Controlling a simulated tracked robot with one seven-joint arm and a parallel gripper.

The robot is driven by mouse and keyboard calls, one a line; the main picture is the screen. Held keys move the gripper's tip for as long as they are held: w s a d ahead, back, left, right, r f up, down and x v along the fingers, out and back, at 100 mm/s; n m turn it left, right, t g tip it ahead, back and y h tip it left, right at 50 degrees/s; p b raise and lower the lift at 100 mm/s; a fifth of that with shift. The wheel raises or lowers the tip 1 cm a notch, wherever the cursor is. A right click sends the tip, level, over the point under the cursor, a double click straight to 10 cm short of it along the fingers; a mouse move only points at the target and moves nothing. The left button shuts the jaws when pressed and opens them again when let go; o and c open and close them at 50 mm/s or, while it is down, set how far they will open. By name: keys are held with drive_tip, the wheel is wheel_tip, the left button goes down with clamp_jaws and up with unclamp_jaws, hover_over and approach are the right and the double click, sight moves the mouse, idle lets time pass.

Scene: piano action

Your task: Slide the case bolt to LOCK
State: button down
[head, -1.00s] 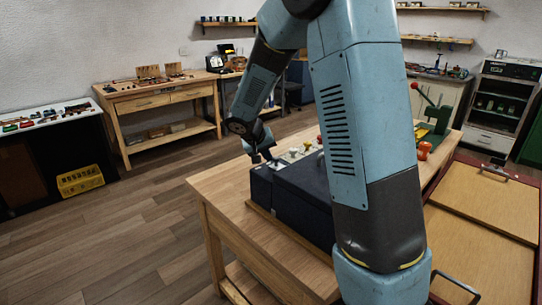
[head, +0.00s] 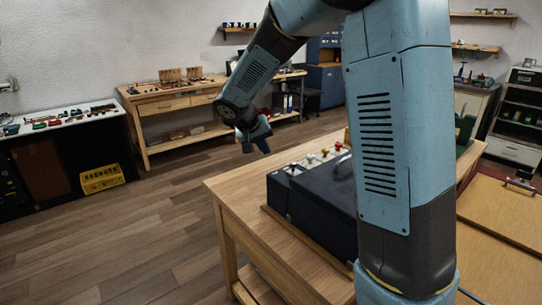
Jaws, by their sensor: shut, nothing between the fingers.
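A dark blue case (head: 325,207) stands on the wooden workbench (head: 232,190), partly hidden behind my arm. A small light fitting (head: 291,168) shows on the top of its narrow left part; I cannot tell whether this is the bolt, and no LOCK marking is readable. My gripper (head: 265,148) is shut and empty. It hangs in the air, up and to the left of the case in the picture, apart from it.
Small knobs in red, yellow and white (head: 325,153) stand behind the case. A board with wooden panels (head: 505,225) lies at the right. A long bench (head: 170,92) stands by the back wall. A yellow crate (head: 101,178) is on the floor at left.

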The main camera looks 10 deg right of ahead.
drive_tip(key=shift+v, duration=1)
drive_tip(key=s+d+r+y, duration=0.1)
drive_tip(key=s+d+r, duration=0.3)
drive_tip(key=s, duration=0.4)
drive_tip(key=s+d+r+y, duration=0.1)
drive_tip(key=s+d+r, duration=0.3)
drive_tip(key=s, duration=0.3)
drive_tip(key=s+d+n+t+y, duration=0.1)
drive_tip(key=s+y, duration=0.2)
drive_tip(key=s, duration=1.3)
drive_tip(key=shift+s, duration=0.4)
drive_tip(key=shift+d+r, duration=0.1)
drive_tip(key=shift+d, duration=0.05)
